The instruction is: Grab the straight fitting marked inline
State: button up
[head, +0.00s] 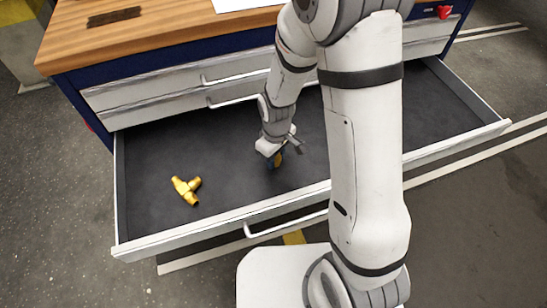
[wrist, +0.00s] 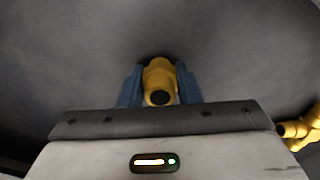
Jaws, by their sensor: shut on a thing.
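My gripper (head: 277,160) is down inside the open drawer, near its middle. In the wrist view its two blue fingers (wrist: 160,88) are shut on a yellow fitting (wrist: 158,70), one finger on each side. The held fitting has a dark round open end facing the camera. In the head view only a small yellow part of this fitting (head: 278,160) shows below the gripper. I cannot read any marking on it. I cannot tell whether it touches the drawer floor.
A yellow tee-shaped fitting (head: 186,189) lies at the drawer's left; part of it shows at the wrist view's right edge (wrist: 299,130). The drawer's front wall (head: 220,221) and side walls surround the dark floor. The wooden worktop (head: 160,30) stands above closed drawers behind.

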jog(key=shift+c, duration=0.8)
jog(key=shift+r, duration=0.15)
